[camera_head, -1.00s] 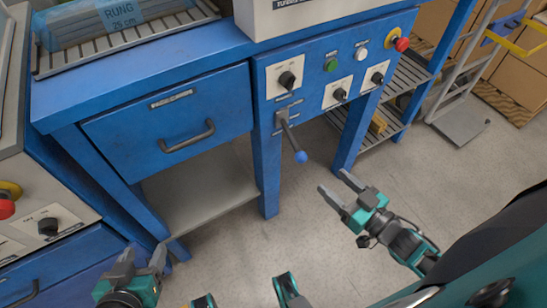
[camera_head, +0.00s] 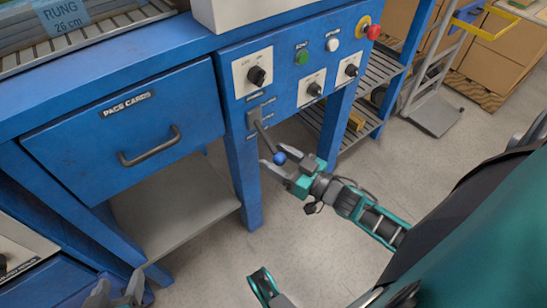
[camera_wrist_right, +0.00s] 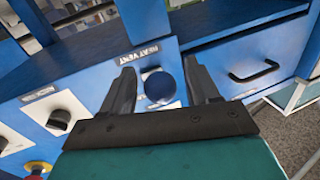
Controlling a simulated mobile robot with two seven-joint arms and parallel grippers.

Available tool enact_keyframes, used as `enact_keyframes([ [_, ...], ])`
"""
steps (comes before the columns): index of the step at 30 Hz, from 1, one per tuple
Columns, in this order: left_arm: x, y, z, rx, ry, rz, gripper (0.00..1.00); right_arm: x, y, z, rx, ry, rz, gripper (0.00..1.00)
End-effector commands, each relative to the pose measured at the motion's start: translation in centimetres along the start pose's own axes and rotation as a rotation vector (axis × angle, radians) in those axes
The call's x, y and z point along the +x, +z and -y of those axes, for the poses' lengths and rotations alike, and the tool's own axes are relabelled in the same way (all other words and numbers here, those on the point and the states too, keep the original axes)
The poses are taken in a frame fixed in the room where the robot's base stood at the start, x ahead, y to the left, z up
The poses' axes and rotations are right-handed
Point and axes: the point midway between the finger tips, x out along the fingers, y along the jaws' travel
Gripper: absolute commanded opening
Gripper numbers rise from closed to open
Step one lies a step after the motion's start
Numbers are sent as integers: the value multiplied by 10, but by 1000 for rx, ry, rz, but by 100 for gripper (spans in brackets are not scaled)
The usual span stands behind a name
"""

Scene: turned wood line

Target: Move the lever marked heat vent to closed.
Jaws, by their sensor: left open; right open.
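The heat vent lever is a grey rod with a blue ball knob (camera_head: 280,158), coming out of a slotted plate (camera_head: 260,112) on the blue panel. In the head view it slants down and outward to the right. The label HEAT VENT (camera_wrist_right: 138,55) reads in the right wrist view. My right gripper (camera_head: 276,161) is open at the knob. In the wrist view the knob (camera_wrist_right: 159,87) lies between its two fingers (camera_wrist_right: 158,68), with gaps on both sides. The position words by the slot are too small to read. My left gripper (camera_head: 120,291) is low at the left, empty and open.
Black rotary knobs (camera_head: 256,76), a green button (camera_head: 302,57) and a red emergency button (camera_head: 374,32) are on the panel. A drawer (camera_head: 130,125) with a handle is left of the lever. Slatted shelves (camera_head: 310,130) stand behind. The floor in front is clear.

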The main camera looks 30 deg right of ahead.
Motion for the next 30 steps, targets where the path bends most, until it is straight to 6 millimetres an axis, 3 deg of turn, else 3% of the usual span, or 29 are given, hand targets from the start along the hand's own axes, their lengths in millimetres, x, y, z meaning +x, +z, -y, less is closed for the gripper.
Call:
enact_keyframes([
  [6,0,-4,-3,-6,5,-13,59,14,0,0,1,1,1,60],
  [14,1,-6,-3,-7,5,-16,59,15,0,0,1,1,1,60],
  [30,2,-3,-2,-6,1,-10,59,15,0,0,0,1,1,9],
])
